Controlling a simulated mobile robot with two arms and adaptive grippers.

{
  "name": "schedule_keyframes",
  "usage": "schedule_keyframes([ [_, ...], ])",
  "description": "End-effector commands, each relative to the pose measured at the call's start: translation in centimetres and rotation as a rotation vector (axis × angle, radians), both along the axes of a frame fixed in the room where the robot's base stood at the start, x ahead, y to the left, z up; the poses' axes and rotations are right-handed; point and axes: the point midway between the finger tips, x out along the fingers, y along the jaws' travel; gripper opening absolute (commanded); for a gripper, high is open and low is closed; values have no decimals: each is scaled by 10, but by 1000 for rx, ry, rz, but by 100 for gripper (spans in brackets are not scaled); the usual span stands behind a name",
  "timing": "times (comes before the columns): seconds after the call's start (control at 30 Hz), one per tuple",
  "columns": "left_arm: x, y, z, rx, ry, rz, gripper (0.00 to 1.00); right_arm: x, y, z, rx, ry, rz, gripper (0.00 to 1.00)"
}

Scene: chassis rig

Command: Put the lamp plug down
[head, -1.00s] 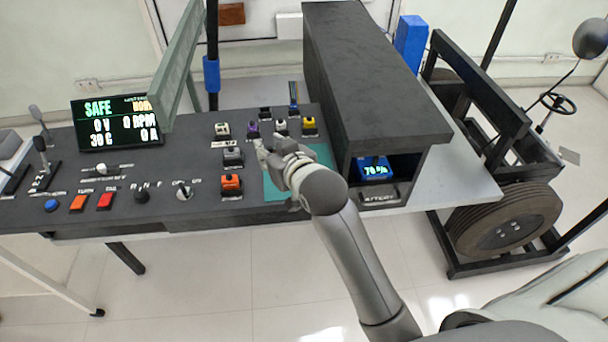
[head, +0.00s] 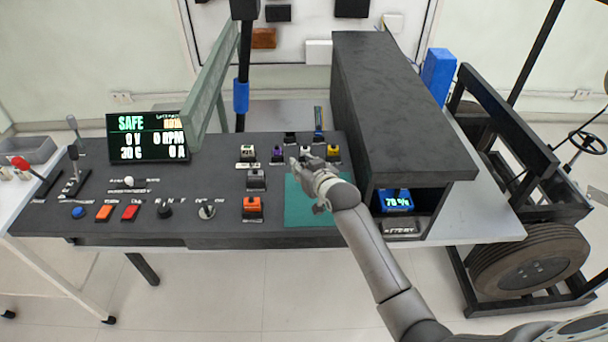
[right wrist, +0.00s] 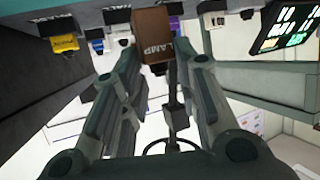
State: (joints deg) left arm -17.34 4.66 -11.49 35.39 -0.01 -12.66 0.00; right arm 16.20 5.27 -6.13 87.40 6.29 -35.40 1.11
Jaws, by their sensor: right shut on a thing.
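In the head view my right gripper (head: 306,168) is over the back part of the teal mat (head: 300,211), near the row of coloured plugs. The lamp plug is too small to make out there. The gap between plug and panel cannot be judged. My left gripper is not in view.
An orange plug (head: 252,207) and a grey plug (head: 256,180) stand left of the mat. Purple (head: 277,153) and yellow (head: 333,152) plugs stand behind it. The mat's front is clear.

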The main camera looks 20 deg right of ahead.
Motion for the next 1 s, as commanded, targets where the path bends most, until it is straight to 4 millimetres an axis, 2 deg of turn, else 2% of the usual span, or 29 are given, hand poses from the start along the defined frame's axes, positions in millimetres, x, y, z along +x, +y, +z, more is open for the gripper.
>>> schedule_keyframes([
  [0.33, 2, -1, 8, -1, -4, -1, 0, 5, -2, -34, 0, 1, 0, 5],
  [0.73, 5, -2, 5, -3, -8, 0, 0, 5, -2, -41, 0, 1, 0, 5],
  [0.77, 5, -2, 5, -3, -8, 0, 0, 5, -2, -41, 0, 1, 0, 30],
  [0.9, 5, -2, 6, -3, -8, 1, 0, 4, -2, -40, 0, 1, 0, 48],
  [1.0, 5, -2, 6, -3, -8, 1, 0, 4, -2, -40, 0, 1, 0, 51],
])
